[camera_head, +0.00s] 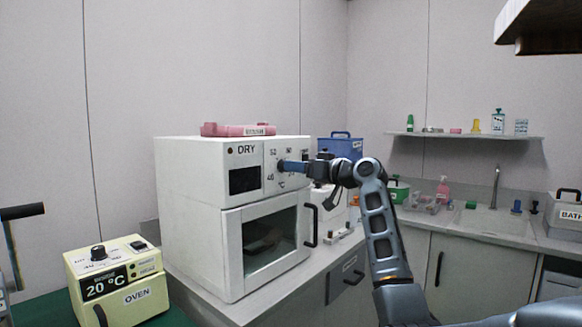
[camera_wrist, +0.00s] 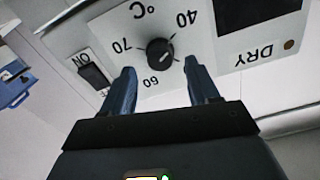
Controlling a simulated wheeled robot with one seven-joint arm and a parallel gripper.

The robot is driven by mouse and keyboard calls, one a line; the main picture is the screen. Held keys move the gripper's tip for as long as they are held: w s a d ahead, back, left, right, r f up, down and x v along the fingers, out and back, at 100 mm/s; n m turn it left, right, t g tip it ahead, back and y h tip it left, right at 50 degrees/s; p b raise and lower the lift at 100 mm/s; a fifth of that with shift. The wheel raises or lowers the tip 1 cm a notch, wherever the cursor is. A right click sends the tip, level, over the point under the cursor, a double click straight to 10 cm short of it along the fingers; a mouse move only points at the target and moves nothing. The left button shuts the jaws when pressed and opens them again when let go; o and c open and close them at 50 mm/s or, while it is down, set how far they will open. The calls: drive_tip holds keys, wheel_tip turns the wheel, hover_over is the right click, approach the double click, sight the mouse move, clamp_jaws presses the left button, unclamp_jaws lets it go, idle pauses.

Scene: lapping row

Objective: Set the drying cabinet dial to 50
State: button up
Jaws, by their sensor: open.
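The drying cabinet (camera_head: 180,200) is white, with a DRY label and a dark display on its front. Its dial (camera_wrist: 160,52) is a round black knob with a pale mark, upside down in the wrist view. The mark sits on the knob's lower right side there, toward the right finger. The 40, 60 and 70 labels show around it; the right finger covers the area between 40 and 60. My gripper (camera_wrist: 160,72) is open, its fingertips on either side of the knob; contact cannot be told. In the head view my gripper (camera_head: 283,166) hides the dial.
A black ON switch (camera_wrist: 93,76) is close to the left finger in the wrist view. The cabinet's door handle (camera_head: 311,225) juts out below my arm. A pale yellow oven (camera_head: 118,285) stands at left. A pink item (camera_head: 237,130) lies on the cabinet.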

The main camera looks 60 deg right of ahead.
drive_tip(key=shift+x, duration=1.8)
drive_tip(key=c, duration=1)
drive_tip(key=shift+c, duration=0.2)
drive_tip(key=shift+m+p, duration=0.3)
drive_tip(key=shift+p, duration=0.05)
drive_tip(key=shift+s+d+f+m+p, duration=0.1)
drive_tip(key=shift+m+p, duration=6.15)
drive_tip(key=shift+m, duration=1.35)
